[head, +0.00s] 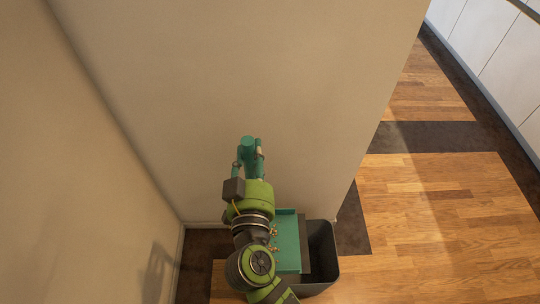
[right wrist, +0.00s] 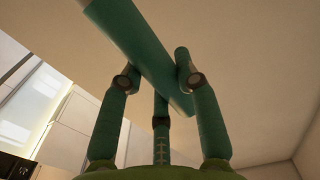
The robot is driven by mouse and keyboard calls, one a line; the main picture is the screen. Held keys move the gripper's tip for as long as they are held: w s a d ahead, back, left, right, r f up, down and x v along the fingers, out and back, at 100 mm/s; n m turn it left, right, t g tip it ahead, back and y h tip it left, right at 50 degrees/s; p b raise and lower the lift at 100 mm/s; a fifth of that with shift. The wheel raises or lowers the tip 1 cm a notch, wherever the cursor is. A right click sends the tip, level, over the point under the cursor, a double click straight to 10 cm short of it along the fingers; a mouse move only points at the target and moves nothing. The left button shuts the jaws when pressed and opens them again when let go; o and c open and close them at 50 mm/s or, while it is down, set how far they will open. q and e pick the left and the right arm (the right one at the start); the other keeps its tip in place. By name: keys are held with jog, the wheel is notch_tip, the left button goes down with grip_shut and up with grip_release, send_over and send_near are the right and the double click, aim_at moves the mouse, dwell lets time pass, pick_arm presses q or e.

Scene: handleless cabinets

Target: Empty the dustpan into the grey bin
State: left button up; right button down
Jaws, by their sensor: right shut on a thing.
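The teal dustpan (head: 289,250) shows beside my right arm in the head view, partly hidden by it. Several small brownish bits (head: 273,236) lie on its pan. The pan overlaps the left part of the dark grey bin (head: 333,262) in the picture, and I cannot tell its height above the rim. My right gripper (head: 248,150) is shut on the dustpan's teal handle, which crosses between the fingers in the right wrist view (right wrist: 150,60). The visible right part of the bin's inside looks dark and empty. My left gripper is out of view.
A beige wall (head: 240,60) stands right behind the bin and gripper, and another wall (head: 60,190) closes off the left. Open wooden floor (head: 430,220) lies to the right. White cabinets (head: 490,50) stand at the far right.

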jog(key=shift+w+a+r, duration=0.1)
jog(key=shift+a+r, duration=0.1)
jog(key=shift+r, duration=0.05)
jog(key=d+f+m+b, duration=0.2)
jog(key=d+m, duration=0.1)
jog(key=d, duration=1.3)
jog(key=w+d+f+m+b, duration=0.1)
jog(key=d+f+m+b, duration=0.1)
jog(key=d, duration=1.4)
jog(key=shift+f+m, duration=0.6)
jog(key=shift+m, duration=0.3)
jog(key=shift+f, duration=0.1)
